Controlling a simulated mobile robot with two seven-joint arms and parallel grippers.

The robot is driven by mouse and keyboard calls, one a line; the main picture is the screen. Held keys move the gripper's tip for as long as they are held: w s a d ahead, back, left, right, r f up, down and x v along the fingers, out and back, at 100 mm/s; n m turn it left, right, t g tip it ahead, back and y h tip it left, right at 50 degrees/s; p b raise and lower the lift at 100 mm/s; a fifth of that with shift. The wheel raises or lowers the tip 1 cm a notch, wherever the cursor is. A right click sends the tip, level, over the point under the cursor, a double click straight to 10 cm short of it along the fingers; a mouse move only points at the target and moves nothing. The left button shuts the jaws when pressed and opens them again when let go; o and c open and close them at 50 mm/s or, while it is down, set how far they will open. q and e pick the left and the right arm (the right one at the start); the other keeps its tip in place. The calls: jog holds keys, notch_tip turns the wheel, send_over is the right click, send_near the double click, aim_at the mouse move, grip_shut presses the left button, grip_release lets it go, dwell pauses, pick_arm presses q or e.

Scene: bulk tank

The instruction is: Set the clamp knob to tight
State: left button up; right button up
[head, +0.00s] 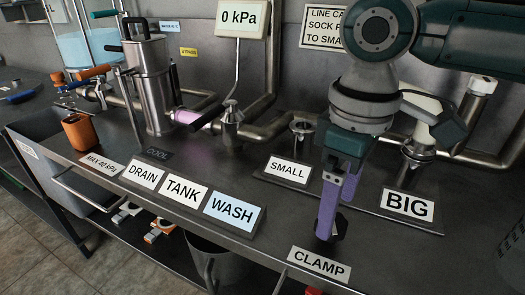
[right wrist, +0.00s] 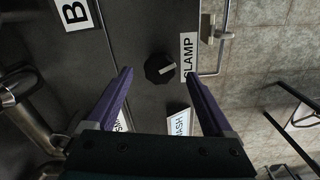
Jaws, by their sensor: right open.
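The clamp knob (right wrist: 160,68) is a round black dial with a pale pointer line, on the dark bench top beside the white CLAMP label (right wrist: 188,55). In the right wrist view the pointer line points right, toward the label. In the head view the knob (head: 341,226) is mostly hidden behind my finger, just behind the CLAMP label (head: 319,262). My right gripper (right wrist: 158,76) is open, with its two purple fingers apart on either side of the knob's position. In the head view the gripper (head: 331,232) points down at the knob. My left gripper is not in view.
The DRAIN, TANK and WASH panel (head: 183,192) lies to the left. The SMALL (head: 288,170) and BIG (head: 408,205) labels lie behind, near steel pipe fittings. A gauge reads 0 kPa (head: 239,18). An orange cup-like block (head: 79,132) stands far left. The bench's front edge is close.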

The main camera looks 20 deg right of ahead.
aim_at(340, 226)
jog(key=shift+f, duration=1.45)
jog(key=c, duration=1.4)
jog(key=shift+o, duration=0.2)
jog(key=shift+r, duration=0.1)
